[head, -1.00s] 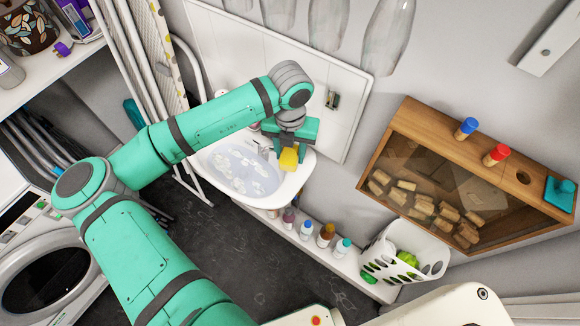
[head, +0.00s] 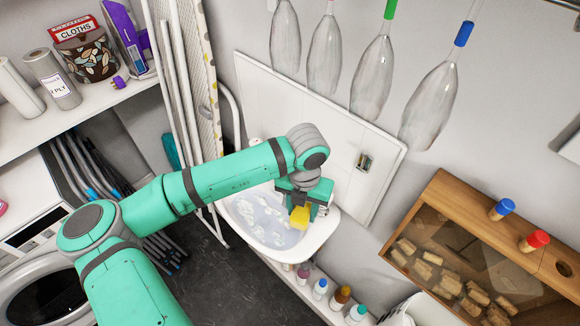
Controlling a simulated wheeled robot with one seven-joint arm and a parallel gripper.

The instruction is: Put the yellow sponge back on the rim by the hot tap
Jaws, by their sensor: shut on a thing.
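The yellow sponge (head: 299,217) is held in my gripper (head: 303,205), which is shut on it. My gripper points down over the right part of the white sink (head: 322,232), with the sponge at or just above the inner edge of the rim. I cannot tell whether the sponge touches the rim. The sink basin holds water with white foam (head: 262,215). The taps are hidden behind my arm and gripper, so I cannot make out the hot tap.
A white splashback (head: 300,110) stands behind the sink. Several bottles (head: 341,298) stand on a low ledge below it. A wooden box (head: 470,225) with a clear front hangs at right. Clear hanging bottles (head: 375,70) are above. A shelf (head: 110,105) is at upper left.

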